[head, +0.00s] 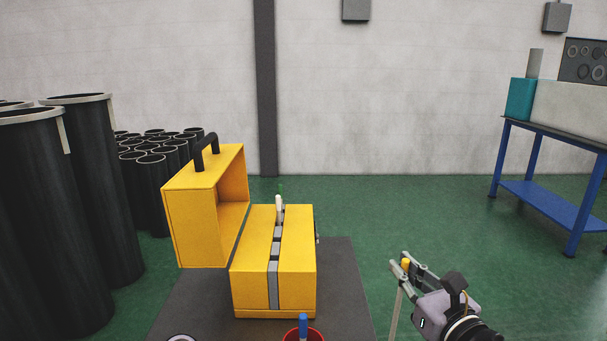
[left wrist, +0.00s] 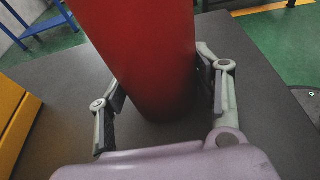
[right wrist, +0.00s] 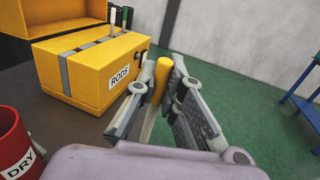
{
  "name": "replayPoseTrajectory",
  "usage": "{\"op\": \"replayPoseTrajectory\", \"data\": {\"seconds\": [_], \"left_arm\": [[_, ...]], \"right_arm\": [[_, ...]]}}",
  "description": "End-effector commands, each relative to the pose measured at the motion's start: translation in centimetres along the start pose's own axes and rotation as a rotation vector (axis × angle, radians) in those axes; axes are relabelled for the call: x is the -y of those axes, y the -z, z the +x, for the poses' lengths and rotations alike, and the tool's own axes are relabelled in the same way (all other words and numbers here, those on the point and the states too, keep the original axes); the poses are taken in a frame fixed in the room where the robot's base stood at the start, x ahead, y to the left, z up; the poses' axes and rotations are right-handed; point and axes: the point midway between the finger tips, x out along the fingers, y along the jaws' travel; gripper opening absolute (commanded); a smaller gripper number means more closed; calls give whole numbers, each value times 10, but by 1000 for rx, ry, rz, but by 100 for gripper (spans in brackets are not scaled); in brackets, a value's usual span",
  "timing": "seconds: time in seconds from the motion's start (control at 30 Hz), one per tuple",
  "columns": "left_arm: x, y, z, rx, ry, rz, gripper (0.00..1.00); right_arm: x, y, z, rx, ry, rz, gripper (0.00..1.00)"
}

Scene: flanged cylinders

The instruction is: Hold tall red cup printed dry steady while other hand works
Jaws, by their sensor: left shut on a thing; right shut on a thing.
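The tall red cup (left wrist: 145,60) stands on the dark grey surface between the fingers of my left gripper (left wrist: 160,80), which is shut on it. In the right wrist view the cup (right wrist: 12,135) shows a white label reading DRY. In the head view only its rim (head: 290,333) shows, with a blue-ended rod (head: 303,322) standing in it. My right gripper (head: 406,265) is shut on a rod with a yellow end (right wrist: 161,80) and a pale shaft hanging down. It holds the rod right of the cup, apart from it.
A yellow box labelled RODS (right wrist: 95,72) stands behind the cup, with a few rods upright at its far end. Its open yellow lid part (head: 207,210) stands to the left. Black cylinders (head: 55,220) fill the far left. A blue bench (head: 548,195) stands at right; green floor between is clear.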

Motion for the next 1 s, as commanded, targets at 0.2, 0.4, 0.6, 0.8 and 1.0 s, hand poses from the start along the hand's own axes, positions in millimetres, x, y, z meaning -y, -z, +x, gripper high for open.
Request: {"op": "replayPoseTrajectory", "data": {"seconds": [0.2,0.4,0.6,0.8,1.0], "left_arm": [[0,1,0,-1,1,0,44],[0,1,0,-1,1,0,44],[0,1,0,-2,1,0,44],[0,1,0,-1,1,-1,44],[0,1,0,-1,1,-2,44]], "right_arm": [[-48,-38,10,9,-135,-5,0],[-113,-63,8,6,-318,-6,0],[-162,-57,-14,0,-459,0,0],[-177,-57,-24,-1,-501,4,0],[-178,-53,-24,-3,-503,7,0]]}}
